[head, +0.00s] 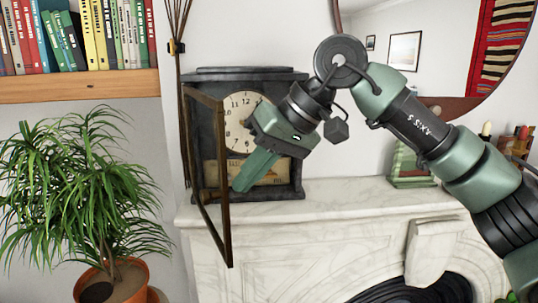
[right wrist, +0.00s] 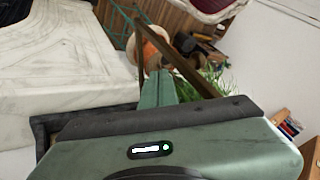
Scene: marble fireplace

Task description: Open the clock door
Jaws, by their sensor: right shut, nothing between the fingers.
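The dark clock (head: 245,75) stands on the marble mantel, with its round cream face (head: 238,112) showing. Its thin brown-framed door (head: 227,235) is swung out from the left side, wide open toward me. In the right wrist view the door frame (right wrist: 187,68) appears as brown bars just beyond the fingers. My right gripper (head: 241,188) is shut and empty, in front of the clock's lower part and just right of the door's near edge. I cannot tell whether it touches the door. Its green fingers also show in the right wrist view (right wrist: 158,90). My left gripper is out of view.
The white marble mantel (head: 340,200) runs right from the clock, with a green object (head: 410,168) on it. A leafy plant (head: 75,180) in an orange pot (head: 130,272) stands at the left, below a wooden bookshelf (head: 80,87). A mirror (head: 420,60) hangs behind my right arm.

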